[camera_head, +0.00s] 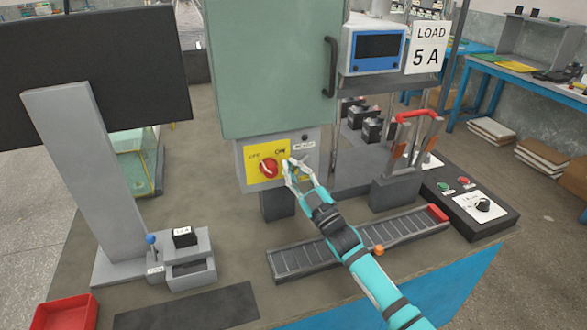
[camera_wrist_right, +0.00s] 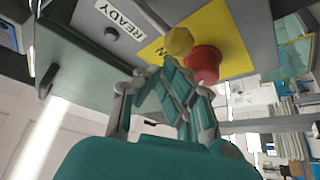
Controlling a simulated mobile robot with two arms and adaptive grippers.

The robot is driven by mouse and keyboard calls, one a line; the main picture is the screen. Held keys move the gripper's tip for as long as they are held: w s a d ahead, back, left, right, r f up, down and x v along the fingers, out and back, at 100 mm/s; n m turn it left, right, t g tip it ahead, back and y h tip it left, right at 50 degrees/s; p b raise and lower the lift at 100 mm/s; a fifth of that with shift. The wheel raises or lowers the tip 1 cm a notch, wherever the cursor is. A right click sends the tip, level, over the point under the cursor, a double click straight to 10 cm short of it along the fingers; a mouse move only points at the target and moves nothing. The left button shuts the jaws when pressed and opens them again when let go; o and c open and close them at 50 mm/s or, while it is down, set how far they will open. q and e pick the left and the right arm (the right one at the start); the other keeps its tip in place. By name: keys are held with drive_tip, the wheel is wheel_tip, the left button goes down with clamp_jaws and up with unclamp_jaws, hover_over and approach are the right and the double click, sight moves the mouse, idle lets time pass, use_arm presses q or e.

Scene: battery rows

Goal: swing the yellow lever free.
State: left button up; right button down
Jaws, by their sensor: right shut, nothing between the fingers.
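A yellow switch plate (camera_head: 252,152) marked OFF and ON is on the front of a grey box under the green cabinet. It carries a red round knob (camera_head: 268,168), also seen in the wrist view (camera_wrist_right: 203,62). A yellow faceted knob (camera_wrist_right: 179,41), seemingly the yellow lever's end, stands beside the red knob in the wrist view. In the head view my right gripper largely hides it. My right gripper (camera_head: 291,170) is shut and empty, its tips close to the yellow knob; I cannot tell whether they touch. My left gripper is out of view.
The green cabinet (camera_head: 270,70) with a dark handle stands above the box. A READY label (camera_wrist_right: 122,20) is beside the plate. A slotted rail (camera_head: 300,258) lies below my right arm. A red-handled frame (camera_head: 418,115) stands to the right. A monitor (camera_head: 100,65) is at the left.

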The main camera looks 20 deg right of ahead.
drive_tip(key=shift+f+n+g+y, duration=0.25)
drive_tip(key=shift+n+g+y, duration=0.05)
drive_tip(key=shift+n, duration=0.35)
drive_tip(key=shift+f+n+g+y, duration=0.2)
drive_tip(key=shift+n+g+y, duration=0.1)
drive_tip(key=shift+n, duration=0.35)
drive_tip(key=d+f+n+g+p, duration=0.1)
drive_tip(key=n+g, duration=0.1)
drive_tip(key=n, duration=0.2)
drive_tip(key=f+n+g+p, duration=0.2)
drive_tip(key=n, duration=0.2)
drive_tip(key=d+f+n+g+p, duration=0.1)
drive_tip(key=f+n, duration=0.1)
drive_tip(key=n, duration=0.1)
drive_tip(key=shift+d+n+g+y+p, duration=0.3)
drive_tip(key=shift+n+g+p, duration=0.05)
drive_tip(key=shift+n+g, duration=0.05)
drive_tip(key=shift+a, duration=0.1)
